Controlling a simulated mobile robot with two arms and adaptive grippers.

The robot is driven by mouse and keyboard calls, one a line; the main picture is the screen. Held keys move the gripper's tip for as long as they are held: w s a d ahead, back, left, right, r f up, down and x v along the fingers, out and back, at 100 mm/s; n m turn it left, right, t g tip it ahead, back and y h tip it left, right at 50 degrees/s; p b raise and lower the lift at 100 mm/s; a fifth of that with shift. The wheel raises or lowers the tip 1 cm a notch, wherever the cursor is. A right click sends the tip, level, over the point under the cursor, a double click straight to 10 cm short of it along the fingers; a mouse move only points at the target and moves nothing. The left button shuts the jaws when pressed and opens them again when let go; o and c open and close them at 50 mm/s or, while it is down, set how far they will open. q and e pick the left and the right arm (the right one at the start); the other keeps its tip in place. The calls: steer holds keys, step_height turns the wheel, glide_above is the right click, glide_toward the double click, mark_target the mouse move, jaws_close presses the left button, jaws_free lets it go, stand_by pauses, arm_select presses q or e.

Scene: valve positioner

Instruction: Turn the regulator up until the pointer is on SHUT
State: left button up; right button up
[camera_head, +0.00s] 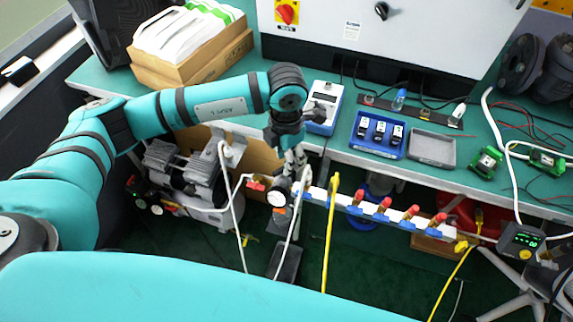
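A white air rail (375,208) runs across in front of the bench, with several red-handled valves (411,213) on it. At its left end is the regulator with a small round white-faced gauge (277,197); the gauge needle is too small to read. My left gripper (293,168) points down from the left just above this regulator. Its fingers overlap the regulator's top, and I cannot tell whether they touch or grip it. A dark positioner box (521,240) with a small lit display is at the right; no SHUT mark or pointer is readable. My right gripper is not in view.
White tubes (240,215) and a yellow hose (329,235) hang close to the regulator. A compressor (185,172) stands below the bench at left. The green bench (345,153) holds a blue tray (378,135), a grey tray (432,149) and cables.

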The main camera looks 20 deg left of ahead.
arm_select(q)
steer(key=shift+f, duration=2.15)
steer(key=shift+c, duration=0.3)
jaws_close()
